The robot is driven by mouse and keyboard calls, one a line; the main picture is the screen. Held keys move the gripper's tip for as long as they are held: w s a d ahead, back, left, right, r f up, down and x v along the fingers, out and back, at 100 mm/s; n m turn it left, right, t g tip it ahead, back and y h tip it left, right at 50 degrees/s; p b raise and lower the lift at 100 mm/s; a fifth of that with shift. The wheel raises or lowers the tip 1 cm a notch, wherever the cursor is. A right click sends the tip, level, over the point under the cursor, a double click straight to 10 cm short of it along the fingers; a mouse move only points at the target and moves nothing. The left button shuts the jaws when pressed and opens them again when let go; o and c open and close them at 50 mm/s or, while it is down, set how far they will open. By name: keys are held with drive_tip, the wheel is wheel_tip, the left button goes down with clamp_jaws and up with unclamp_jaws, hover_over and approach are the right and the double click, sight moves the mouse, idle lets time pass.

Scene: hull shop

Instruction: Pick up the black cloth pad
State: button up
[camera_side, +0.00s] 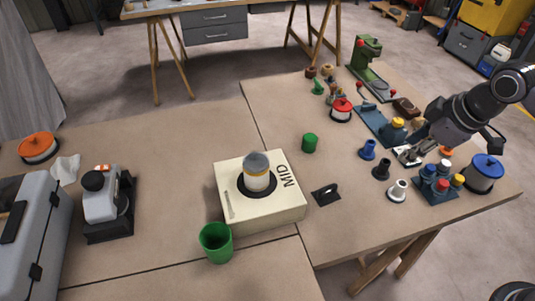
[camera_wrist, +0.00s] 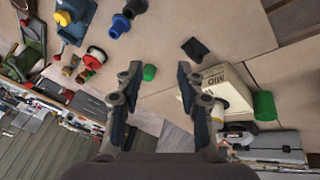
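The black cloth pad (camera_side: 326,194) lies flat on the tabletop, just right of the cream MID box, with a small pale mark on it. In the wrist view the pad (camera_wrist: 194,49) is a dark patch beyond the fingers, up and to the right. My gripper (camera_wrist: 158,88) is open, with two dark fingers apart and nothing between them. In the side view my arm reaches in from the right, above the right part of the table. The pad is well to the left of it, apart from my gripper.
The MID box (camera_side: 232,210) carries a jar (camera_side: 257,172) beside the pad. A green cylinder (camera_side: 310,143) stands behind the pad, a green cup (camera_side: 215,242) at front left. Blue, black and white funnel-like pieces (camera_side: 397,191) stand to its right. Table around the pad is clear.

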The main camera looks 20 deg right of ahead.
drive_tip(key=w+a+f+n+g, duration=0.1)
drive_tip(key=w+a+f+n, duration=0.25)
drive_tip(key=a+n, duration=0.25)
drive_tip(key=n+g, duration=0.2)
drive_tip(key=n, duration=0.3)
approach(332, 186)
drive_tip(key=shift+w+a+f, duration=0.1)
drive_tip(key=shift+w+f, duration=0.15)
drive_tip(key=shift+f, duration=1.25)
drive_tip(key=shift+w+a+f, duration=0.1)
drive_tip(key=shift+w+f, duration=0.2)
drive_tip(key=shift+f, duration=1.2)
drive_tip(key=shift+w+a+f, duration=0.1)
drive_tip(key=shift+w+f, duration=0.15)
drive_tip(key=shift+f, duration=1.2)
clamp_jaws()
